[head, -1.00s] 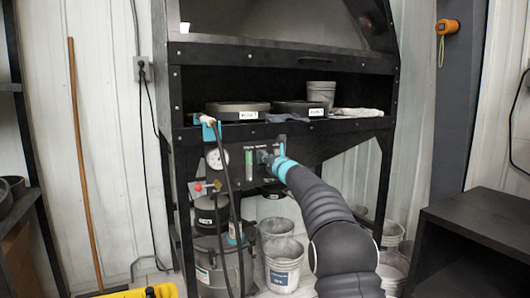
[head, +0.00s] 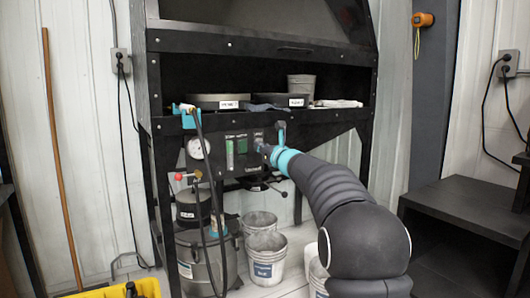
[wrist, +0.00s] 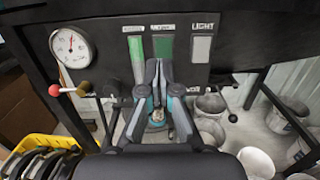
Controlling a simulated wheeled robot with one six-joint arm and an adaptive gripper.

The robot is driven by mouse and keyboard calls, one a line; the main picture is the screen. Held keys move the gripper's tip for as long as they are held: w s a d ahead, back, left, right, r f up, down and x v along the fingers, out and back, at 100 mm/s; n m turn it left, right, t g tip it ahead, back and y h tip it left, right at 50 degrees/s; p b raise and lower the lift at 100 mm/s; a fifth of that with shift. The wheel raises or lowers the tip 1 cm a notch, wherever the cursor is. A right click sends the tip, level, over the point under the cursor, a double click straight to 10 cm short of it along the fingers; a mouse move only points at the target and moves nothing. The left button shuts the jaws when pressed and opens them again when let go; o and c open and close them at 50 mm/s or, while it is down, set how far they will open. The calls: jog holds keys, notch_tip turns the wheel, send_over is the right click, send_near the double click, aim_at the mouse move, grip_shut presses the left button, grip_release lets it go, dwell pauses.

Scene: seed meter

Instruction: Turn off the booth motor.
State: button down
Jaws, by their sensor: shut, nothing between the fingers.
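The booth's black control panel (head: 222,165) faces me. It carries a light green strip (wrist: 136,55), a dark green strip (wrist: 163,47) and a pale grey strip marked LIGHT (wrist: 201,48). Which of these, if any, is the motor control I cannot tell; the smaller labels are unreadable. My gripper (wrist: 158,68) is shut and empty, its fingertips just in front of the panel near the lower part of the dark green strip. In the head view my gripper (head: 264,149) reaches the panel's right part from the right. The fingers hide part of the panel's lower edge.
A pressure gauge (wrist: 70,46) and a red-knobbed lever (wrist: 54,90) are left of the strips. A hose hangs before the booth. Buckets (head: 268,262) stand below, a yellow bin (wrist: 42,143) at lower left, a black bench (head: 470,205) at right.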

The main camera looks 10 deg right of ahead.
jog(key=shift+r+v, duration=0.1)
jog(key=shift+v, duration=0.65)
jog(key=shift+r+v, duration=0.15)
jog(key=shift+v, duration=0.6)
jog(key=shift+d, duration=0.1)
jog(key=s+a+f+n+g+y, duration=0.1)
jog(key=s+a+f+n+g, duration=0.1)
jog(key=f+n, duration=0.3)
jog(key=s+a+f+n+g+y, duration=0.1)
jog(key=a+f+n+g, duration=0.1)
jog(key=f+n, duration=0.3)
jog(key=s+a+f+n+g+h, duration=0.1)
jog(key=s+a+f+n+g, duration=0.15)
jog(key=s+f+n, duration=0.35)
jog(key=s+a+f+n+g, duration=0.1)
jog(key=s+f+n+g, duration=0.25)
jog(key=s, duration=0.55)
jog(key=s+d+f+n+g+h+p, duration=0.25)
jog(key=s+n, duration=0.25)
jog(key=s, duration=0.9)
jog(key=s+d+f+n+g+h+p, duration=0.1)
jog(key=s+f+n+g+h, duration=0.15)
jog(key=s+n, duration=0.7)
jog(key=s+r+m+t+h+p, duration=0.1)
jog(key=s+r, duration=0.4)
jog(key=s, duration=0.7)
jog(key=shift+m+t+h+p, duration=0.35)
jog(key=shift+t+p, duration=0.3)
jog(key=shift+t, duration=0.25)
